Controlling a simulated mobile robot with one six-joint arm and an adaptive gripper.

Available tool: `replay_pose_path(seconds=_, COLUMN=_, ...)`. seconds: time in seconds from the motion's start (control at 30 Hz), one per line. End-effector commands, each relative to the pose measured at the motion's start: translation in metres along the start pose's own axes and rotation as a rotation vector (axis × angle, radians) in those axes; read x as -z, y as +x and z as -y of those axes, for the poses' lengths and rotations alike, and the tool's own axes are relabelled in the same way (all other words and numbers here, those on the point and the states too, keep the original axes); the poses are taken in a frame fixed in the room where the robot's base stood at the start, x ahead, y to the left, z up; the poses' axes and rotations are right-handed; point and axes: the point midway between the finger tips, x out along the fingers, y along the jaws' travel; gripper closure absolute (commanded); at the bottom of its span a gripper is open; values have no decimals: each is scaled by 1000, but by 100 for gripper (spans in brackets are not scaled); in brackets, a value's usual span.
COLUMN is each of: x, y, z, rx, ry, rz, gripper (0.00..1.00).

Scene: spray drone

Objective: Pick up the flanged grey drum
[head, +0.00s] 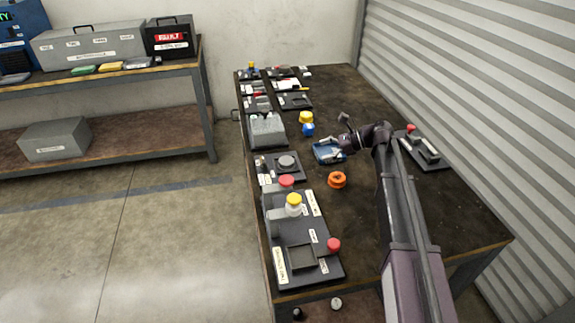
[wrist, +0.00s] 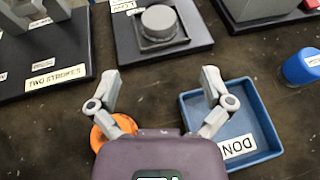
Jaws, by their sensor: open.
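The grey drum (head: 287,161) is a short round piece with a flat top, sitting in a square recess on a black plate (head: 270,174) at the left side of the bench. It also shows at the top of the wrist view (wrist: 160,21), upright, with its far side close to the frame's edge. My gripper (head: 336,145) is above the blue tray (head: 318,153), right of the drum. In the wrist view my gripper (wrist: 160,82) has its two fingers spread wide and nothing between them. The drum lies beyond the fingertips, apart from them.
An orange round part (head: 337,180) lies near the tray. A blue bottle with a yellow cap (head: 306,118) and a grey block-like fixture (head: 267,130) stand behind. A black fixture with red and yellow knobs (head: 315,262) fills the front. The bench's right side is mostly clear.

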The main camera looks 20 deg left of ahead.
Motion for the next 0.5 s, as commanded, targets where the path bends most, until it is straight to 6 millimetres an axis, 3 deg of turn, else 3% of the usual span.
replay_pose_path(seconds=0.3, x=2, y=48, z=0, rx=-1, ry=0, rz=0, gripper=0)
replay_pose_path(seconds=0.5, x=1, y=62, z=0, rx=0, ry=0, rz=0, gripper=0)
